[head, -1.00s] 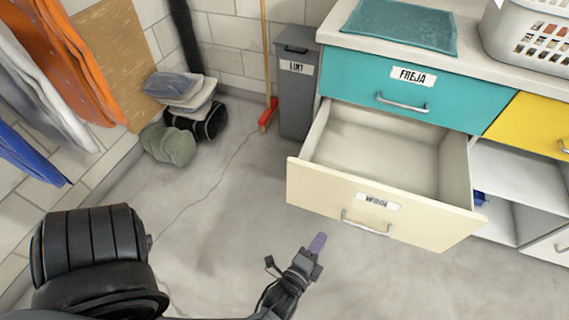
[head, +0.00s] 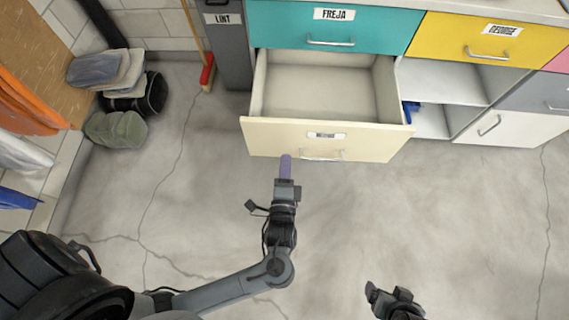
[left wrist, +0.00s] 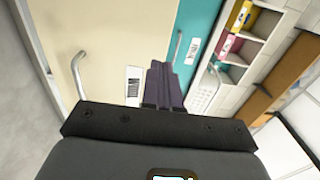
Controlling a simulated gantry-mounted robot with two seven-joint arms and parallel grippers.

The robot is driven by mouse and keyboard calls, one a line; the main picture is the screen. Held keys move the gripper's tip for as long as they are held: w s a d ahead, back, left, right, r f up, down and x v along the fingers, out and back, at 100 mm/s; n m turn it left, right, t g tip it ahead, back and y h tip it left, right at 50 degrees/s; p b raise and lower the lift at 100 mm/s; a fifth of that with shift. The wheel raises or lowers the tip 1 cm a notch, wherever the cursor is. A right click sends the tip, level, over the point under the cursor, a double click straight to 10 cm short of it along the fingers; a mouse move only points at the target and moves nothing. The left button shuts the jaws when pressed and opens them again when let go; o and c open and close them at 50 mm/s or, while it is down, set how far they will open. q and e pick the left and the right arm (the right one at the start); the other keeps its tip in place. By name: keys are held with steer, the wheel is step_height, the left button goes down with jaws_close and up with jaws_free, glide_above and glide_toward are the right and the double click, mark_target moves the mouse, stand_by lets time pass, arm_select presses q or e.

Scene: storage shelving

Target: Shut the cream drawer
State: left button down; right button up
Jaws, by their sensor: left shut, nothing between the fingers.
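The cream drawer (head: 270,138) is pulled out below the teal drawer (head: 270,25), and its inside looks empty. Its front has a small label and a metal handle (head: 322,155). My left gripper (head: 286,160) is shut and empty, its purple fingers pointing at the lower part of the cream front, left of the handle. I cannot tell whether the tips touch it. In the left wrist view the fingers (left wrist: 165,85) show beside the label, over the cream front (left wrist: 110,45). My right gripper (head: 385,298) is at the bottom right, away from the drawer; its jaws are unclear.
A yellow drawer (head: 460,38) and open shelves (head: 440,82) are right of the cream drawer. A grey bin (head: 228,55), a red broom (head: 206,72) and piled bags (head: 135,92) stand at the left. The floor in front is clear.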

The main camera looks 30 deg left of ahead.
mark_target(288, 126)
arm_select(q)
steer(key=b+x, duration=0.2)
steer(key=x, duration=0.7)
steer(key=shift+w+a+b, duration=0.1)
steer(key=shift+b, duration=0.25)
arm_select(e)
step_height(288, 126, down, 3)
steer(key=shift+w+d+r, duration=0.1)
